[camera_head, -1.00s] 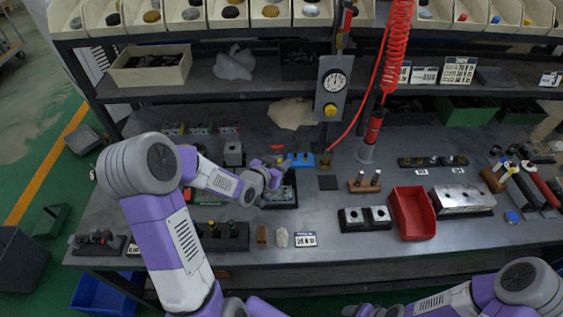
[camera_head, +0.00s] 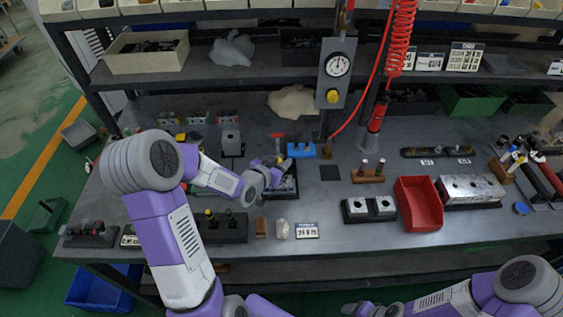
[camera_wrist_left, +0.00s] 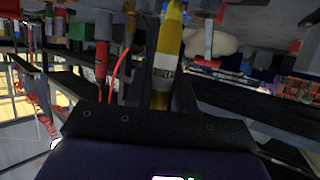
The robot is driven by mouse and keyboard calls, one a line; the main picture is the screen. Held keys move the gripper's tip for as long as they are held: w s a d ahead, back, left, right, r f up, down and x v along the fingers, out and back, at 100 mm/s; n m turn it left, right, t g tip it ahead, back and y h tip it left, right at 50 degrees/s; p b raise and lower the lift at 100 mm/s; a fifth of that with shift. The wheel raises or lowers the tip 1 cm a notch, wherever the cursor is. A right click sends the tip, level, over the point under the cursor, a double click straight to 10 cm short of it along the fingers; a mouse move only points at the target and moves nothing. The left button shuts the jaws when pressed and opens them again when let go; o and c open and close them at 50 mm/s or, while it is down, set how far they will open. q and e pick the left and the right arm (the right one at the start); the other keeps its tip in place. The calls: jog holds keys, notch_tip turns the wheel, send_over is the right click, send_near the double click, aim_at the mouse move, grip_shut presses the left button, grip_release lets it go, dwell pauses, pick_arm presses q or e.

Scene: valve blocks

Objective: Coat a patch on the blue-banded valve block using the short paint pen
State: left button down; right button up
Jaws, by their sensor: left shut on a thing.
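My left gripper (camera_head: 284,163) is low over the left middle of the bench. In the left wrist view it is shut on a yellow pen (camera_wrist_left: 167,50) with a pale printed band, which stands between the fingers. A metal block on a black base (camera_head: 287,184) is right beside and partly behind this gripper; whether pen and block touch is hidden. I cannot make out a blue band on any block. Another grey block (camera_head: 231,139) is behind to the left. Two small blocks (camera_head: 368,208) share a black base to the right. My right gripper (camera_head: 362,310) is at the bottom edge, its jaws unclear.
A blue holder (camera_head: 301,151) and a red-handled tool (camera_head: 277,137) are behind the left gripper. A red bin (camera_head: 418,204) and a large metal block (camera_head: 470,189) are on the right. A pressure gauge post (camera_head: 333,80) rises behind. A black pen rack (camera_head: 222,229) is in front.

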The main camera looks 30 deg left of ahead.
pick_arm(q)
jog(key=shift+f+b, duration=0.35)
jog(key=shift+b, duration=0.1)
dwell(0.8)
jog(key=shift+w+a, duration=0.2)
jog(key=shift+w, duration=0.15)
jog(key=shift+s, duration=0.1)
jog(key=shift+s+d+b, duration=0.4)
jog(key=shift+s+b, duration=0.15)
jog(key=shift+w, duration=0.1)
dwell(0.3)
jog(key=shift+w+a, duration=0.45)
jog(key=shift+w, duration=0.1)
jog(key=shift+s+d, duration=0.15)
jog(key=shift+s+d+b, duration=0.3)
jog(key=shift+s+b, duration=0.1)
jog(key=shift+s, duration=0.15)
